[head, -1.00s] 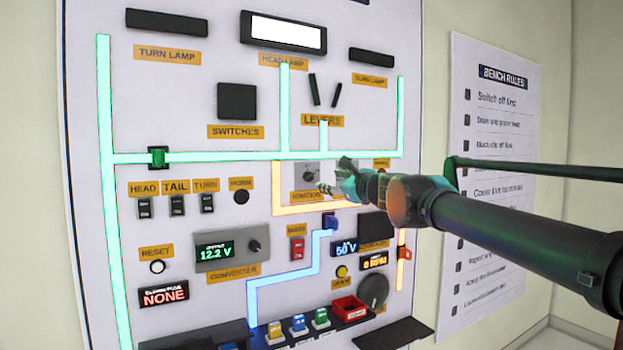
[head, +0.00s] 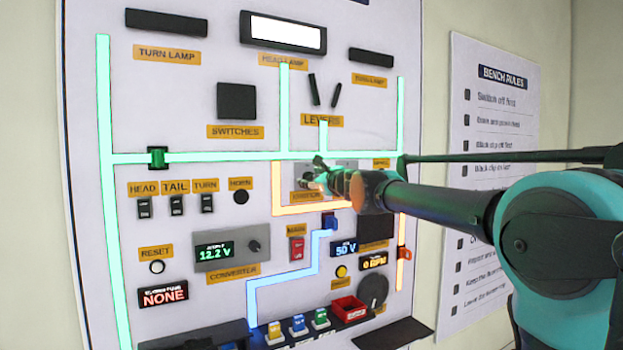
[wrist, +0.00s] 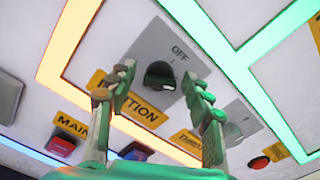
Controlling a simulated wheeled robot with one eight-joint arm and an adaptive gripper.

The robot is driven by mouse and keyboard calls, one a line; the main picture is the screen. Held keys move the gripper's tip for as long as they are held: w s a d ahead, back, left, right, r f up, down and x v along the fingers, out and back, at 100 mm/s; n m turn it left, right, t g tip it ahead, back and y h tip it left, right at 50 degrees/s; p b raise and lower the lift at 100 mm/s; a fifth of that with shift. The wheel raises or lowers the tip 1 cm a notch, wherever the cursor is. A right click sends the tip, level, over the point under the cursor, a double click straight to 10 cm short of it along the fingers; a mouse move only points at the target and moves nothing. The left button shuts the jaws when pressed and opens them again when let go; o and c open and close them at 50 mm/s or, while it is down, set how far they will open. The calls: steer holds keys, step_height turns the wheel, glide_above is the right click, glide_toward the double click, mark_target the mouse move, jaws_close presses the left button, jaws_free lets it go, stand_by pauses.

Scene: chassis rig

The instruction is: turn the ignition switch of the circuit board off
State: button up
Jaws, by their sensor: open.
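The ignition switch is a dark round knob (wrist: 160,75) on a grey plate, with "OFF" printed beside it and an orange "IGNITION" label (wrist: 140,108) below, in the wrist view. My gripper (wrist: 158,80) is open, with one finger on each side of the knob in the picture. I cannot tell whether the fingers touch it. In the head view my gripper (head: 323,176) is in front of the ignition plate and hides much of the switch. The circuit board (head: 180,105) stands upright.
A second knob (wrist: 232,133) sits to the right of the ignition switch. A red main button (wrist: 62,146) is lower left. A bench rules sheet (head: 487,110) hangs at right.

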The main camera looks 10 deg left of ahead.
steer(key=c, duration=1.1)
steer(key=shift+n, duration=0.4)
steer(key=n, duration=1.1)
steer(key=shift+f, duration=0.15)
steer(key=o, duration=1.1)
